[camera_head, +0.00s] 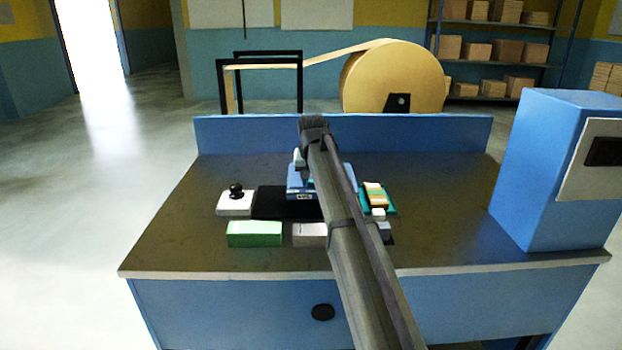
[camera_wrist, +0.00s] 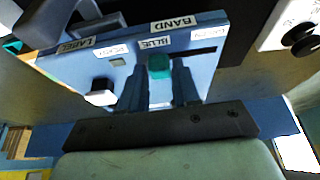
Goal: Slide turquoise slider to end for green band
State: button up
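The turquoise slider (camera_wrist: 159,66) sits on a tilted blue panel (camera_wrist: 205,68) in the wrist view, beside a label reading BLUE and below one reading BAND. Its dark slot (camera_wrist: 198,52) runs to the right, toward another small label (camera_wrist: 212,32) too blurred to read. My gripper (camera_wrist: 159,76) has one finger on each side of the slider, close against it, and looks shut on it. In the head view, my gripper (camera_head: 300,160) is over the blue panel (camera_head: 302,194) and my arm hides part of it; the slider cannot be made out there.
A white box with a black knob (camera_head: 235,203), a green block (camera_head: 254,234) and a teal tray (camera_head: 365,199) stand nearby. A tall blue cabinet (camera_head: 550,170) is at right. The table's left side is clear.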

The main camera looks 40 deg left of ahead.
grip_shut()
jog(key=shift+s+a, duration=2.1)
jog(key=shift+a, duration=0.05)
jog(key=shift+o, duration=2.1)
grip_release()
jog(key=v, duration=1.4)
